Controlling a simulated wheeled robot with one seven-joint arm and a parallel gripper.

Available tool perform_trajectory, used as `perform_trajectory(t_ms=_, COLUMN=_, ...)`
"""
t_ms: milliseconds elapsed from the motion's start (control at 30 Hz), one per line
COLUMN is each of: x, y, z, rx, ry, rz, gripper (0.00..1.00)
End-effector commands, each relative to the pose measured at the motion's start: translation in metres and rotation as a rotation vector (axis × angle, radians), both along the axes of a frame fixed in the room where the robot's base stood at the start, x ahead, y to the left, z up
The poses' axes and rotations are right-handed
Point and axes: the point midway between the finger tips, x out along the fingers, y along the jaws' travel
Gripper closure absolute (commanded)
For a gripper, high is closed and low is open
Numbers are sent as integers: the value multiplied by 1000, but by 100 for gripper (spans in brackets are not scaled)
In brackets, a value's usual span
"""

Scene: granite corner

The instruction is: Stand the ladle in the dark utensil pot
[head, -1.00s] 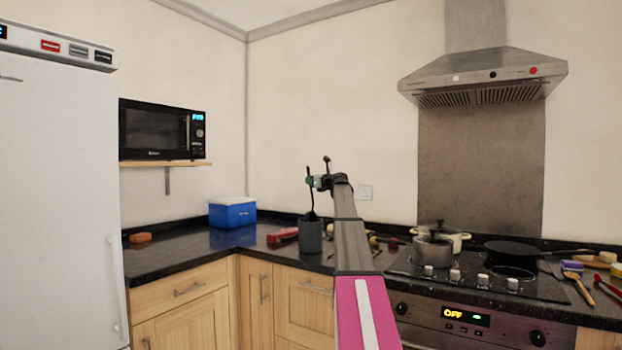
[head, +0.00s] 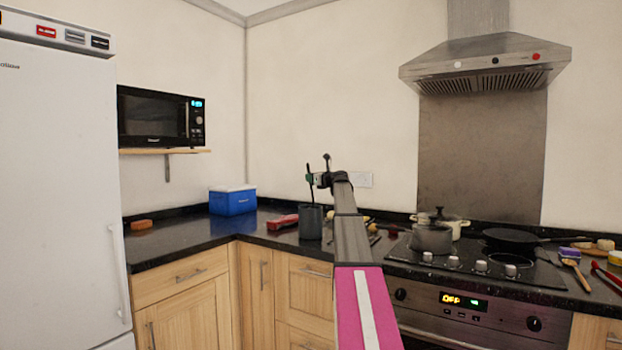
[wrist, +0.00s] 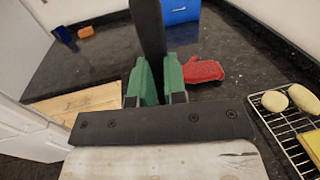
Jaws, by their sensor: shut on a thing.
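The dark utensil pot (head: 311,224) stands upright on the black counter near the corner. My gripper (head: 313,180) is above the pot in the head view, shut on the dark ladle (head: 309,171). The ladle is close to upright, and its lower end meets the pot's rim line and seems to dip inside the mouth. In the wrist view my green fingers (wrist: 157,84) clasp the dark ladle (wrist: 149,35). The pot does not show clearly in the wrist view.
A red mitt-like item (wrist: 203,70) lies on the counter beside the pot. A blue box (head: 232,200) and an orange sponge (head: 141,225) are further left. A wire rack (wrist: 290,120) with pale items, a grey saucepan (head: 431,238) and the hob are to the right.

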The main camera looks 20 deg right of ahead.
Motion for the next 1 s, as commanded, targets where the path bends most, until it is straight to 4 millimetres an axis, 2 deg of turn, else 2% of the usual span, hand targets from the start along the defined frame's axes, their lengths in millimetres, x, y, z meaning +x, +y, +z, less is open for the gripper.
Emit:
perform_trajectory(t_ms=133, x=0, y=0, z=0, rx=0, ry=0, rz=0, gripper=100)
perform_trajectory(t_ms=167, x=0, y=0, z=0, rx=0, ry=0, rz=0, gripper=81)
perform_trajectory(t_ms=233, x=0, y=0, z=0, rx=0, ry=0, rz=0, gripper=58)
perform_trajectory(t_ms=667, x=-5, y=-2, z=0, rx=0, ry=0, rz=0, gripper=58)
perform_trajectory(t_ms=867, x=-26, y=-12, z=0, rx=0, ry=-1, rz=-1, gripper=58)
perform_trajectory(t_ms=1000, x=-50, y=-23, z=-1, rx=0, ry=-1, rz=-1, gripper=58)
